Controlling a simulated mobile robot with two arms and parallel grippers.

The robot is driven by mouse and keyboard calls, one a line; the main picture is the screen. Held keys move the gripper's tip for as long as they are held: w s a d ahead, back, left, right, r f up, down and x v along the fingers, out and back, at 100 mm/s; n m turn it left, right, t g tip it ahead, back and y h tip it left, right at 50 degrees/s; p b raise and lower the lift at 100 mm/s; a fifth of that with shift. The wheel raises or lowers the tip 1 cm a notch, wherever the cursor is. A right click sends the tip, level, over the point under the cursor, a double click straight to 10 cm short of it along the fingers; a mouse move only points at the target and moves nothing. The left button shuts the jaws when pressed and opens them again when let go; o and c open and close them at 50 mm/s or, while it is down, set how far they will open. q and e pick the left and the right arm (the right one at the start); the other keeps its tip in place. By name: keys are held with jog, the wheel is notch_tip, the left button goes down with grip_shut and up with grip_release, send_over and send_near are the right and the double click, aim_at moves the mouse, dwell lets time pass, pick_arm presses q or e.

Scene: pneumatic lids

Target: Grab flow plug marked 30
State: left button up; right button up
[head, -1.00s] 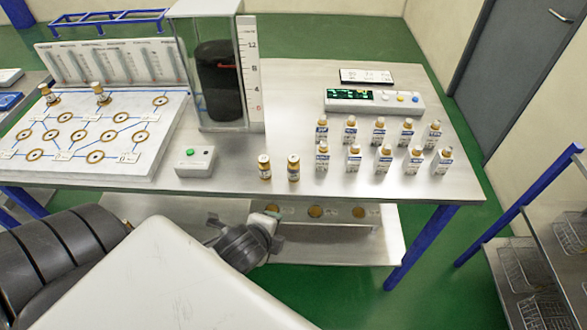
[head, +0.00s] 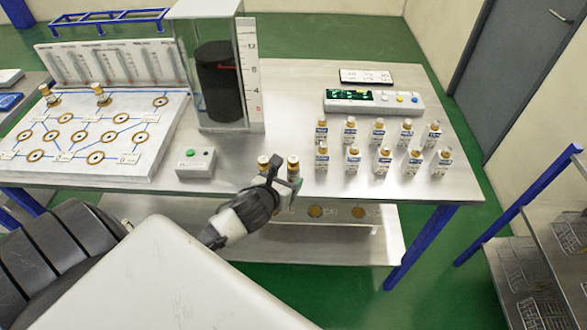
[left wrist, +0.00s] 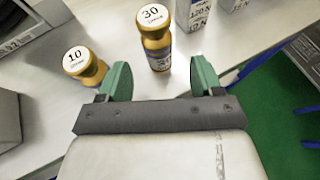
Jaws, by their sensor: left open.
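The flow plug marked 30 (left wrist: 154,36) stands upright in the left wrist view, a brass-coloured cylinder with a white labelled top. It also shows in the head view (head: 293,163), partly hidden behind my gripper. The plug marked 10 (left wrist: 83,66) stands to its left, and also shows in the head view (head: 263,162). My left gripper (left wrist: 159,80) is open, with green finger pads apart and nothing between them. The 30 plug lies just beyond the fingertips, roughly in line with the gap. In the head view the left gripper (head: 276,172) is at the table's front edge. My right gripper is not in view.
Several small labelled bottles (head: 353,160) stand in two rows to the right of the plugs. A grey box with a green button (head: 195,163) is to the left. A tall clear tank (head: 220,85) and a white board with brass rings (head: 85,135) stand farther left.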

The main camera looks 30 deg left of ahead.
aim_at(290, 172)
pick_arm(q)
jog(key=shift+r+p+x, duration=0.15)
jog(key=shift+p+x, duration=0.2)
jog(key=shift+x, duration=1)
jog(key=shift+r+p+x, duration=0.1)
jog(key=shift+p+x, duration=0.2)
jog(key=shift+x, duration=1)
jog(key=shift+c, duration=0.4)
jog(key=c, duration=1)
jog(key=shift+r, duration=0.15)
